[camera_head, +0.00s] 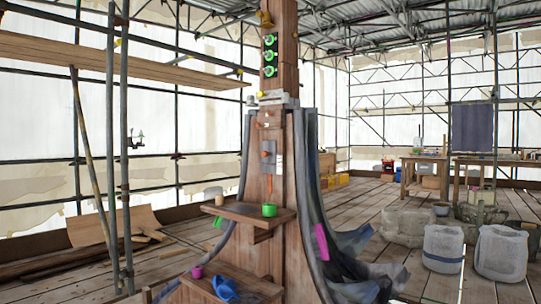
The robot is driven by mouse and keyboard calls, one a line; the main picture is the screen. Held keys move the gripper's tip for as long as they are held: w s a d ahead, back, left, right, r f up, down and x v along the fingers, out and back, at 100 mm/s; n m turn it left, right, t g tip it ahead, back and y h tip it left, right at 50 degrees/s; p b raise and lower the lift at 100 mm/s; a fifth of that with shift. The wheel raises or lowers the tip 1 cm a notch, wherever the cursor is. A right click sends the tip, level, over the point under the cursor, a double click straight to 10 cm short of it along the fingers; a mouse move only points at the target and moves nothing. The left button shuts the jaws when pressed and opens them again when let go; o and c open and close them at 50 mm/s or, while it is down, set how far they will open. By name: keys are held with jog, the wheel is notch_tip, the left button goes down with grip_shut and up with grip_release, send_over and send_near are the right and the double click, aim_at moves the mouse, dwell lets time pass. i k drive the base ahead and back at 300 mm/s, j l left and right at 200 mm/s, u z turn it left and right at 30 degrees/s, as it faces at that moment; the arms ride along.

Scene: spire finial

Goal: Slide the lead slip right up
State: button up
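A wooden spire post (284,40) stands upright in the middle of the head view. A small grey plate (270,163), which may be the lead slip, sits flat on the post's front face below a pale collar (275,98). A small orange piece (265,154) shows at the plate, and a thin orange-brown strip (267,188) runs down below it. I cannot tell how the plate is held or how far it can slide. My gripper is not in view.
A lower shelf (252,281) holds a blue object (225,289). Curved grey sheets (314,210) flank the post. Scaffold poles (111,150) stand left; white containers (501,252) stand right.

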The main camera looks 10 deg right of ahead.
aim_at(268, 148)
jog(key=i+u, duration=0.2)
jog(key=i, duration=1.6)
jog(key=l, duration=0.1)
